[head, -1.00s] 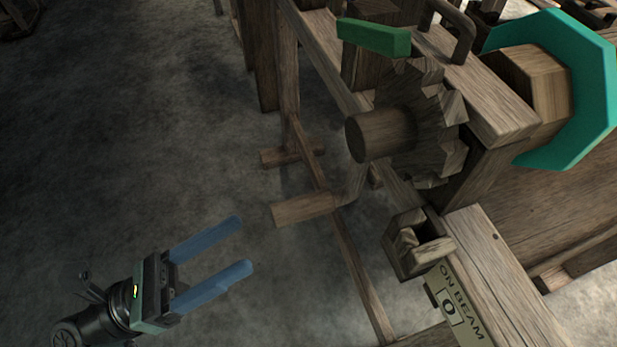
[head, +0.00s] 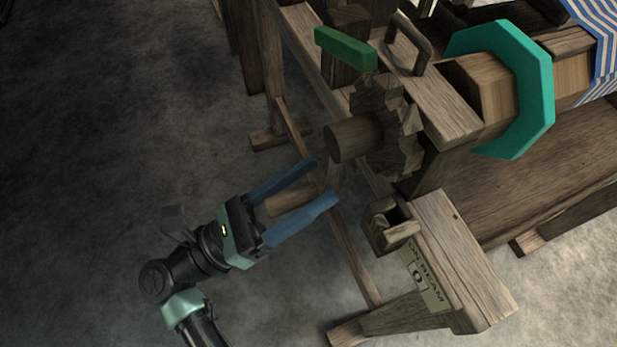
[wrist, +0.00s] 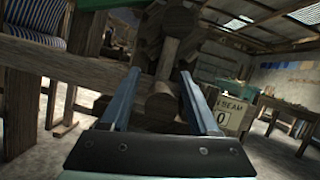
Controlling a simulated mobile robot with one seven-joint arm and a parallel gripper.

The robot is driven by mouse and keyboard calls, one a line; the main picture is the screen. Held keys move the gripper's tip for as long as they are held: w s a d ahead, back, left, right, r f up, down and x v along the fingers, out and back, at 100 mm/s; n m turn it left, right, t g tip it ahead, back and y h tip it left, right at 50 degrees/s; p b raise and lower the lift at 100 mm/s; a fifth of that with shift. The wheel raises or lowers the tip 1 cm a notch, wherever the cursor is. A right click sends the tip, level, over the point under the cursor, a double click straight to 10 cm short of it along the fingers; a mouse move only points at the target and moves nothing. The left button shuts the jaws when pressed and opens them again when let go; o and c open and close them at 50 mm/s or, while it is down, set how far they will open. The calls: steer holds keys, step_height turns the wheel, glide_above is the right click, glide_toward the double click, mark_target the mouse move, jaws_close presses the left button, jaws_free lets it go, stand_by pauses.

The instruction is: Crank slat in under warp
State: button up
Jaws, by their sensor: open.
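The wooden crank handle (head: 288,200) sticks out below the toothed wooden wheel (head: 390,130) and its round hub (head: 352,140). My gripper (head: 320,183) is open, with its blue fingers on either side of the handle. In the wrist view a round wooden end (wrist: 160,105) shows between the fingers; I cannot tell whether they touch it. The beam (head: 485,85) runs behind a teal octagonal flange (head: 540,90). Blue-and-white striped warp or cloth (head: 598,45) shows at the upper right. I cannot make out a slat.
A green lever (head: 345,48) sits above the wheel. A wooden bracket (head: 388,228) and a post with an "ON BEAM 0" sign (head: 428,278) stand right of the handle. Thin frame bars run behind it. The floor (head: 100,150) at left is clear.

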steer(key=shift+w+d+r, duration=0.1)
steer(key=shift+d, duration=0.15)
jaws_close()
stand_by(1.4)
